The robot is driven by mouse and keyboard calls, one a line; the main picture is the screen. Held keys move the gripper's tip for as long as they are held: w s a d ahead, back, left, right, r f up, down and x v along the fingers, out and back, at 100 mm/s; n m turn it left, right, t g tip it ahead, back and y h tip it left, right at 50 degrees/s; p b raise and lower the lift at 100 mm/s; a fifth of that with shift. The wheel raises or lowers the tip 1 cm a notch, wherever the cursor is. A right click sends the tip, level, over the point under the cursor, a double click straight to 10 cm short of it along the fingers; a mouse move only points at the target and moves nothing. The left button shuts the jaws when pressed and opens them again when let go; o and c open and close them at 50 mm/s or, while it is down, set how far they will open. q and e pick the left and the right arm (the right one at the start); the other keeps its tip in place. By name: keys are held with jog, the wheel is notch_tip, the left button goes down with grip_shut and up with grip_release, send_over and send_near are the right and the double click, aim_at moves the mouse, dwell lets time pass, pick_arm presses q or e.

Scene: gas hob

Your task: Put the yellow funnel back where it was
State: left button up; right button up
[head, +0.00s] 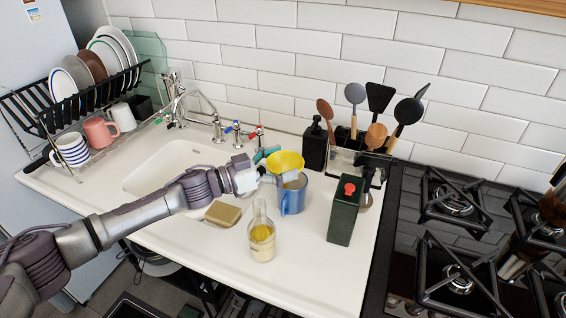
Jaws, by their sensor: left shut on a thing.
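The yellow funnel (285,160) is at the middle of the head view, wide mouth up, over or just behind the blue mug (291,200). My left gripper (274,178) reaches in from the left and is shut on the funnel. Its fingers and the mug hide the funnel's lower part, so I cannot tell whether the spout is inside the mug or touches it. A glass bottle (262,240) with yellow liquid stands open in front of the mug.
A dark green tin (344,212) with a red cap stands right of the mug. Behind are a black dispenser (314,147) and utensils. A sponge (223,214) lies near the sink (150,180). The gas hob (455,235) is at right. The front right counter is clear.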

pick_arm(q)
jog(key=shift+f, duration=0.6)
jog(key=o, duration=0.7)
jog(key=shift+c, duration=0.2)
jog(key=shift+r, duration=0.15)
jog(key=v, duration=1.2)
jog(key=shift+r+b, duration=0.3)
jog(key=shift+r, duration=0.2)
